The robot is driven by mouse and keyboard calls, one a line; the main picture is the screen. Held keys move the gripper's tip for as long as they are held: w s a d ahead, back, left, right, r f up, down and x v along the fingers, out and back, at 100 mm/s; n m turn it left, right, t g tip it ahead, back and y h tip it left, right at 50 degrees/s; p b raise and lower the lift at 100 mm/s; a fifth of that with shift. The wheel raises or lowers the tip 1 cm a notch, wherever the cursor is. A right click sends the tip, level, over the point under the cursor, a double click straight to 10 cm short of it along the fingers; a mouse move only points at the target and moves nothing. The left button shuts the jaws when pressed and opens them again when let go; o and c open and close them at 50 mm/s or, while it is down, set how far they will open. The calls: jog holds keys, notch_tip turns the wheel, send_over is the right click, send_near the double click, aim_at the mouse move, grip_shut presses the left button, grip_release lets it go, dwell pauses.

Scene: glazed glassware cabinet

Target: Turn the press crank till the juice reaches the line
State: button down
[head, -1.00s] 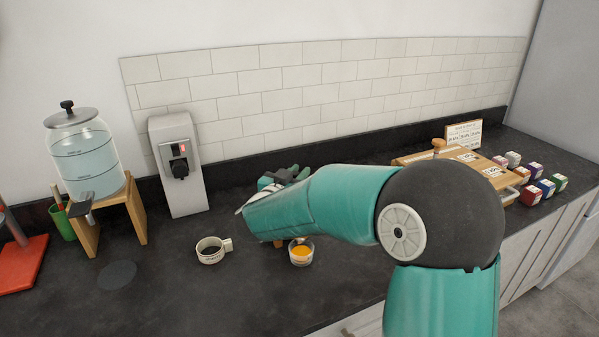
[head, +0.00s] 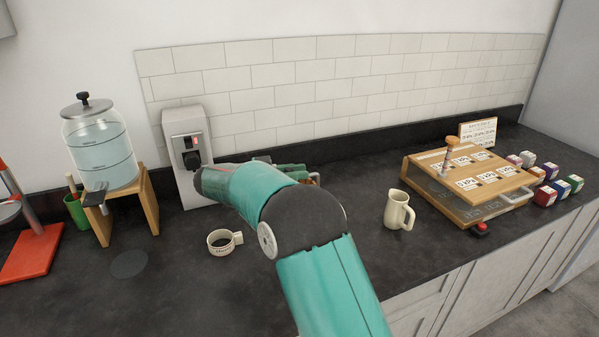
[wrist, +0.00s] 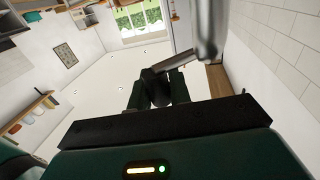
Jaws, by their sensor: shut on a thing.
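My gripper (head: 292,168) is at the back of the counter, largely hidden behind my own teal arm in the head view. It is shut on what I take to be the press crank, but the grip itself is covered. A small brownish part (head: 315,178) shows just past the gripper; I cannot tell whether it belongs to the press. The press body, the juice and its line are hidden by my arm. In the wrist view a blurred grey metal rod (wrist: 207,35) stands close to the camera.
A cream jug (head: 397,210) and a wooden box with labelled cards (head: 415,190) stand right. A cream cup (head: 222,241) stands left of my arm. A grey dispenser (head: 187,150) and a water jar on a wooden stand (head: 149,200) are further left.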

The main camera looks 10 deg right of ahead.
jog(key=shift+w+a+f+m+g, duration=0.1)
jog(key=shift+a+m+g, duration=0.1)
jog(key=shift+m+g, duration=0.4)
jog(key=shift+a+f+m+g, duration=0.15)
jog(key=shift+m+g, duration=0.15)
jog(key=shift+g, duration=0.5)
jog(key=shift+r, duration=0.1)
jog(key=c, duration=1.3)
grip_release()
jog(key=w+a, duration=0.2)
jog(key=a, duration=0.9)
jog(key=shift+a, duration=0.4)
